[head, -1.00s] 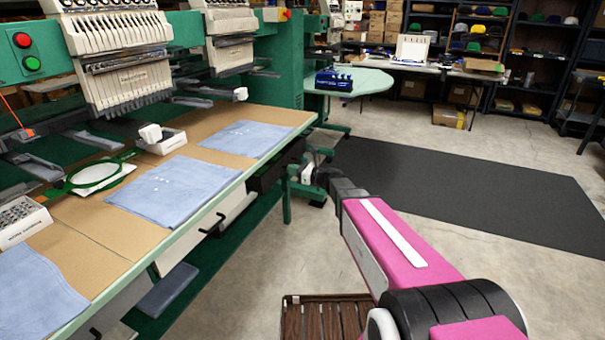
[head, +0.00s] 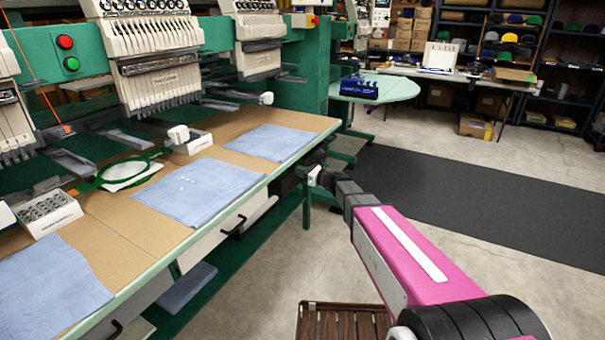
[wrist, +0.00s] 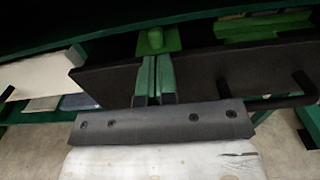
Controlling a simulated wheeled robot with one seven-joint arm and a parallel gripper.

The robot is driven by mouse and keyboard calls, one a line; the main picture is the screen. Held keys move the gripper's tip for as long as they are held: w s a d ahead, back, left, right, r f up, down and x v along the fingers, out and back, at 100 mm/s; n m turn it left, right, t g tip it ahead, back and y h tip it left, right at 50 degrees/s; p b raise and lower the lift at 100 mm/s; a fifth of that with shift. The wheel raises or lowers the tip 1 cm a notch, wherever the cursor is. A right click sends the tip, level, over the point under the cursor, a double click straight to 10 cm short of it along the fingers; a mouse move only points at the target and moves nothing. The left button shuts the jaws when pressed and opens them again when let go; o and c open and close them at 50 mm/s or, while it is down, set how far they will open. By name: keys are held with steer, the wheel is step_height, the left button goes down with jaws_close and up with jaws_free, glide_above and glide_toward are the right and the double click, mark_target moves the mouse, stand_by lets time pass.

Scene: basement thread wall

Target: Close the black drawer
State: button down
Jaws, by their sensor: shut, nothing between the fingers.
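The black drawer (wrist: 235,68) fills much of the wrist view as a dark front panel, with its black bar handle (wrist: 290,100) at the right. My gripper (wrist: 153,98) is in front of this panel, left of the handle, with its slim fingers together and nothing between them. I cannot tell whether the fingertips touch the panel. In the head view, my gripper (head: 314,177) is beside the table edge, and the drawer is only a dark area under the tabletop, largely hidden by my arm. How far it stands out is hard to tell.
A white drawer (wrist: 42,75) is left of the black one. Above is the embroidery table with blue cloths (head: 270,142) and a green leg (head: 306,208). A brown slatted item (head: 340,322) stands on the floor below my arm. Clear floor and a dark mat (head: 450,200) lie to the right.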

steer(key=shift+x, duration=1.05)
steer(key=v, duration=1.4)
steer(key=s+d+f+n+g+h, duration=0.45)
steer(key=s+f+n+h, duration=0.35)
steer(key=s+n, duration=0.4)
steer(key=s+d+f+n+g+h, duration=0.1)
steer(key=s+d+f+n+h, duration=0.1)
steer(key=s+d+n+h, duration=0.2)
steer(key=s+d+f+n+g+h, duration=0.2)
steer(key=s+d+n+h, duration=0.2)
steer(key=s+d+n, duration=0.3)
steer(key=d, duration=0.2)
steer(key=shift+d+f, duration=0.25)
steer(key=shift+f, duration=0.1)
